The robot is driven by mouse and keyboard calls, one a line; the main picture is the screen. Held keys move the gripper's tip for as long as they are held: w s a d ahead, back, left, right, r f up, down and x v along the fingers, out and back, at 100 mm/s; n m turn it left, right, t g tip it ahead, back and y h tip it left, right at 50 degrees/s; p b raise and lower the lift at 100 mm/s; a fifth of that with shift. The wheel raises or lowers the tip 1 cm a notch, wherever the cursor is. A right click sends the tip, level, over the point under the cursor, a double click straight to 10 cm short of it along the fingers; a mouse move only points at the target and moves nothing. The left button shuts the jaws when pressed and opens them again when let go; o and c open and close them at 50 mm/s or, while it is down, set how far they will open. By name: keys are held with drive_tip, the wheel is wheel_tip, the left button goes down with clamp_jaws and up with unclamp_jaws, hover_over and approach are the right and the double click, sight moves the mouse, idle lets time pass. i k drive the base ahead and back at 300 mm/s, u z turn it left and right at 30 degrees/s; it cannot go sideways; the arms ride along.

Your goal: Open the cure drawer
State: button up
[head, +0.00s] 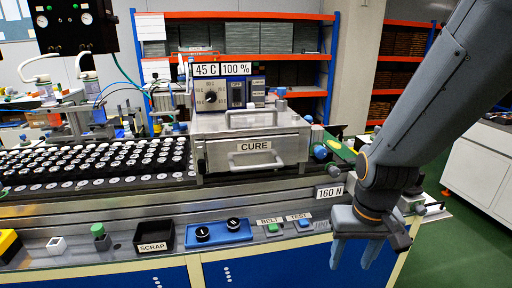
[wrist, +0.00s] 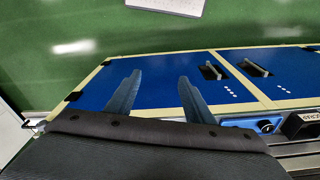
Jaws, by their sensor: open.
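The cure drawer (head: 222,154) is a grey metal box front with a CURE label and a pale bar handle (head: 256,160). It sits above the conveyor, in the middle of the head view, and looks shut. My gripper (head: 358,252) hangs down at the lower right of the head view, to the right of and below the drawer, apart from it. Its two blue-grey fingers are spread and empty. In the wrist view my gripper (wrist: 155,92) faces the blue cabinet front and green floor. The cure drawer is not seen there.
A control box (head: 211,97) reading 45 C and 100 % stands on the cure unit. Several rows of speaker parts (head: 95,160) fill the conveyor at left. A SCRAP bin (head: 154,237), a blue tray (head: 219,233) and BELT and TEST buttons line the front ledge.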

sight(258, 153)
drive_tip(key=u, duration=1.65)
drive_tip(key=k, duration=0.9)
drive_tip(key=z, duration=1.1)
drive_tip(key=i, duration=0.5)
drive_tip(key=z, duration=0.05)
